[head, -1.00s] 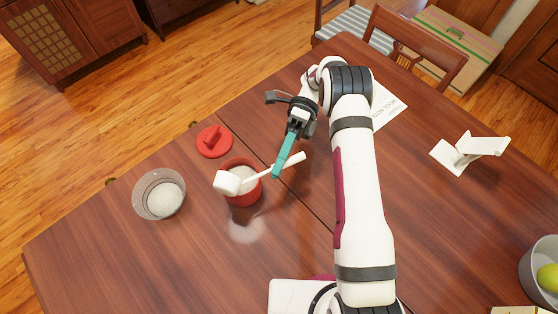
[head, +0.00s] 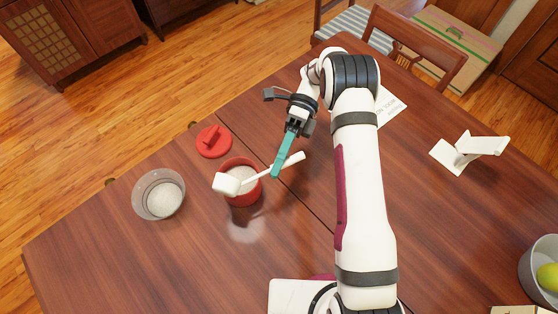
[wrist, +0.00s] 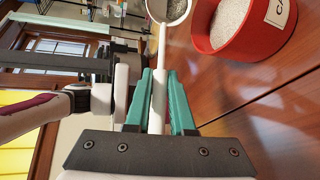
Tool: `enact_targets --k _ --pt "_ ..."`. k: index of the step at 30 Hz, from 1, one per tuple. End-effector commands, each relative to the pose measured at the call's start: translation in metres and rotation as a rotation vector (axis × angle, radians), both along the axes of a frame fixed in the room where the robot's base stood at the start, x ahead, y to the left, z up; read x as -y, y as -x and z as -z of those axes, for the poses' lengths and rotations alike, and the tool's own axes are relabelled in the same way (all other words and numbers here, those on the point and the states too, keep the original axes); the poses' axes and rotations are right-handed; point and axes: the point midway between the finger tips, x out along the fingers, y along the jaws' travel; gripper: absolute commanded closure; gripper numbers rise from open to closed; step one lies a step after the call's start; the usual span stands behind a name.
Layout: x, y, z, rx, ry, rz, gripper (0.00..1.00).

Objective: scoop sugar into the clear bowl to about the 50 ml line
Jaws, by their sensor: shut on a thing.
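My gripper (head: 284,168) has teal fingers shut on the handle of a white scoop (head: 228,184). The scoop's cup hangs over the near left rim of the red sugar canister (head: 243,197). In the wrist view the handle runs between the teal fingers (wrist: 159,95), and the scoop cup (wrist: 170,8) shows greyish grains inside. The red canister (wrist: 262,42) is beside it there, with white sugar in it.
A red lid (head: 214,142) with a handle lies behind the canister. A white stand (head: 466,152) is at the right, a printed paper (head: 391,106) behind my arm, and a grey bowl with a green fruit (head: 548,277) at the right edge. The table's front left is clear.

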Motion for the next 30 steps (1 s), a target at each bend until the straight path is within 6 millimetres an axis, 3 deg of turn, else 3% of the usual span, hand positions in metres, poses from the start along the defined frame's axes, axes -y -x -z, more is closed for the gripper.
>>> enact_targets --k 3,11,18,26,30 --pt "-0.001 0.003 -0.006 0.083 0.024 -0.001 1.0" --pt "-0.001 0.004 -0.007 0.103 0.032 0.0 1.0" --pt "-0.005 0.015 -0.025 0.326 0.099 0.001 1.0" --pt "-0.005 0.017 -0.026 0.354 0.109 0.0 1.0" --pt "-0.009 0.028 -0.041 0.527 0.157 -0.001 1.0"
